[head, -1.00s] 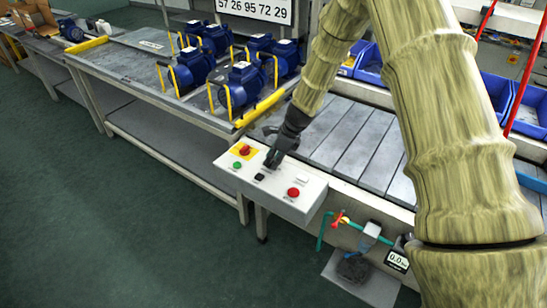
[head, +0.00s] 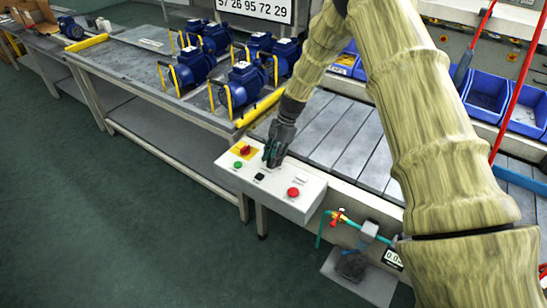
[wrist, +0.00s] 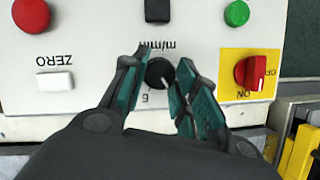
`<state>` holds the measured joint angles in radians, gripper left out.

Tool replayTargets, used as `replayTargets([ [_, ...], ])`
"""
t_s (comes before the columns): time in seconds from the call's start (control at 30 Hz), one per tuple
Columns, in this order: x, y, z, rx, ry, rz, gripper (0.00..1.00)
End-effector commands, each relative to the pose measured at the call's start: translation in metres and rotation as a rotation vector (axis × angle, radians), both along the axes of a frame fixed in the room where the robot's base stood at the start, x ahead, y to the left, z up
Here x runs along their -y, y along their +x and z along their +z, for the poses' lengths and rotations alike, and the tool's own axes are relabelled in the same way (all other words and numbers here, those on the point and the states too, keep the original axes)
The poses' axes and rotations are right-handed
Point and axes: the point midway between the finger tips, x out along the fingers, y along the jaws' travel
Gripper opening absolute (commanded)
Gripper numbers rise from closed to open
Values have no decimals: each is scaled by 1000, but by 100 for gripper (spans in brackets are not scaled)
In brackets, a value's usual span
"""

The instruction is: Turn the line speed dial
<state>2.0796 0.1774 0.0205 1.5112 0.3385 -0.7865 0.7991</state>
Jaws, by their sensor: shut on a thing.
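The line speed dial (wrist: 158,73) is a round black knob with a white pointer mark, on the white control box (head: 275,191). Print beside it reads "m/min". In the wrist view my gripper (wrist: 157,84) has one teal-padded finger on each side of the knob and is shut on it. In the head view my gripper (head: 272,161) points down at the box's top and hides the dial.
The panel also carries a red-and-yellow ON/OFF switch (wrist: 252,73), a green button (wrist: 237,13), a black button (wrist: 157,10), a red button (wrist: 31,14) and a white ZERO button (wrist: 55,81). Blue pumps (head: 243,84) stand on the bench behind.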

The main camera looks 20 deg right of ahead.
Motion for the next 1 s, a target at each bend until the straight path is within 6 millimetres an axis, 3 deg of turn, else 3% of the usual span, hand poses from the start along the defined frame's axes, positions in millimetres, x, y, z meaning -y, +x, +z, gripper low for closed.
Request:
replayTargets([
  [1.0, -5, 4, -1, -2, 0, 915, 5],
])
